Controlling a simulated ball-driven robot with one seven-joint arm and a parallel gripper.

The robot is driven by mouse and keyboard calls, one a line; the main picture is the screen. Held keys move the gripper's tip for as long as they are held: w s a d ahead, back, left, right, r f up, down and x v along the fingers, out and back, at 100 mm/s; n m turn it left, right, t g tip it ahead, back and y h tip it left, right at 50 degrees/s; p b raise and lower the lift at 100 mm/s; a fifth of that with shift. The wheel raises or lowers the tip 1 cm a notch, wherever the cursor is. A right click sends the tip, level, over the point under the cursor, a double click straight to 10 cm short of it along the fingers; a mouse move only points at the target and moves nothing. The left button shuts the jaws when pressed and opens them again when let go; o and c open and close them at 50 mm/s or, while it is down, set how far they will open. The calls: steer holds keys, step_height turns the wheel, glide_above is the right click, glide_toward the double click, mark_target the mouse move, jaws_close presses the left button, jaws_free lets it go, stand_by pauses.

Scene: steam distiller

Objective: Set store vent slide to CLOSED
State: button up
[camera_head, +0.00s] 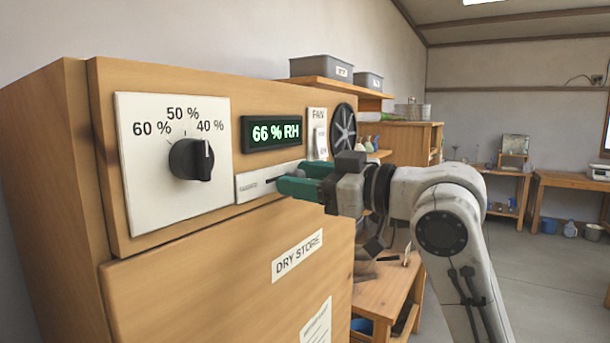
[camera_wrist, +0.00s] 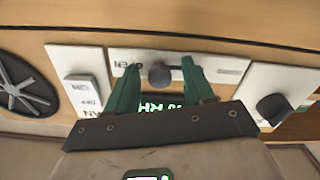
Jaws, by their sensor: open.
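The store vent slide is a white plate (camera_head: 249,184) on the wooden dry store front, below the green humidity display. In the wrist view, which is upside down, the plate (camera_wrist: 225,70) has a dark round knob (camera_wrist: 159,75) near its OPEN end. The lettering at the other end is too small to read surely. My gripper (camera_head: 281,180) reaches the plate from the right. In the wrist view its green fingers (camera_wrist: 160,66) are open, one on each side of the knob, with visible gaps. The knob is hidden behind the fingers in the head view.
A humidity dial (camera_head: 192,159) is left of the slide. A fan switch (camera_head: 317,134) and a round fan (camera_head: 343,131) are to the right. A wooden bench (camera_head: 383,290) stands below right.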

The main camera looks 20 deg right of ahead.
jaws_close()
stand_by(0.5)
